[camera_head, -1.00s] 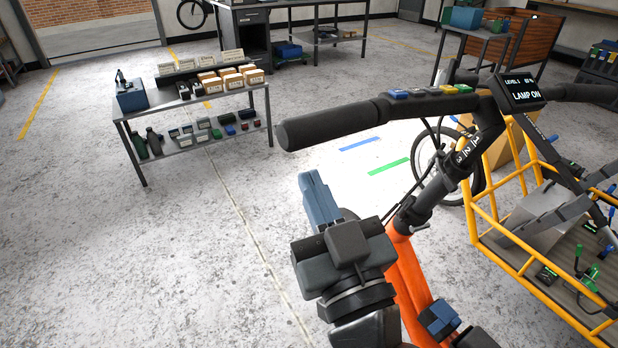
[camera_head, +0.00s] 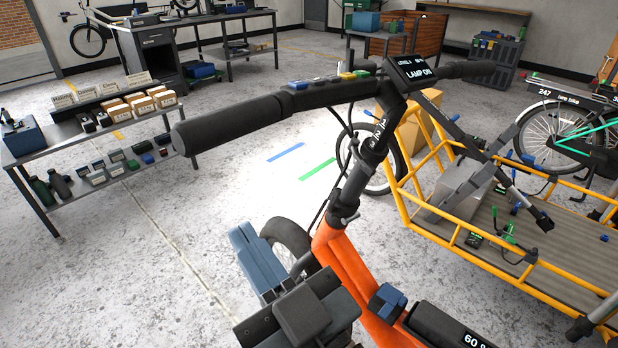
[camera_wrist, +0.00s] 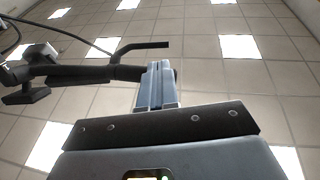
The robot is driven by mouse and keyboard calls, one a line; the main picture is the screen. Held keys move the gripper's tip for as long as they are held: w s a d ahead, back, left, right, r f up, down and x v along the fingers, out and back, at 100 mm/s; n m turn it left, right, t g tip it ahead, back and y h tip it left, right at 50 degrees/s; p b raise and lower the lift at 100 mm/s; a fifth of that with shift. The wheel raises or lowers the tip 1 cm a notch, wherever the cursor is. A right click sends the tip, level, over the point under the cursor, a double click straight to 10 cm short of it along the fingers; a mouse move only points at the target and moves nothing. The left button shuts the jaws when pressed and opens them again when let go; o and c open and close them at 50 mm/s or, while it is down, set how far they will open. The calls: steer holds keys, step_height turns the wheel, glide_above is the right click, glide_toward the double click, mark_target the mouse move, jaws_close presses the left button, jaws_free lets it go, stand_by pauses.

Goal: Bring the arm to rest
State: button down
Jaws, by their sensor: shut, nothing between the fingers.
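My gripper (camera_head: 250,246) is at the lower middle of the head view, to the left of the orange bike frame (camera_head: 343,262). Its blue fingers are together and hold nothing. In the wrist view my gripper (camera_wrist: 158,72) points up toward the tiled ceiling, with the dark handlebar (camera_wrist: 98,73) beside and behind it. In the head view the handlebar (camera_head: 235,119) crosses above my gripper, and no contact shows.
A grey shelf table (camera_head: 97,128) with boxes and bottles stands at the left. The bike's yellow cargo rack (camera_head: 545,268) is at the right, with a second bike (camera_head: 560,130) beyond. The floor (camera_head: 140,270) left of my gripper is clear.

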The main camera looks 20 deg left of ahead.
steer(key=s+d+f+m+t+h+p, duration=0.1)
steer(key=s+d+f+m+t+h, duration=0.2)
steer(key=d, duration=0.5)
steer(key=d+f+m+h, duration=0.2)
steer(key=d+f+h, duration=0.25)
steer(key=d, duration=0.35)
steer(key=s+d+f+m+t+h+p, duration=0.1)
steer(key=s+d+f+m+t+h, duration=0.15)
steer(key=d+f+h, duration=0.4)
steer(key=s+d+r+m+g+h+p, duration=0.1)
steer(key=s+d+r+m+h, duration=0.1)
steer(key=s+d, duration=0.4)
steer(key=s+d+r+m+g+h+p, duration=0.1)
steer(key=s+d+r+m+h, duration=0.1)
steer(key=s+d, duration=0.5)
steer(key=s, duration=0.4)
steer(key=shift+d+m, duration=0.2)
steer(key=shift+m, duration=0.15)
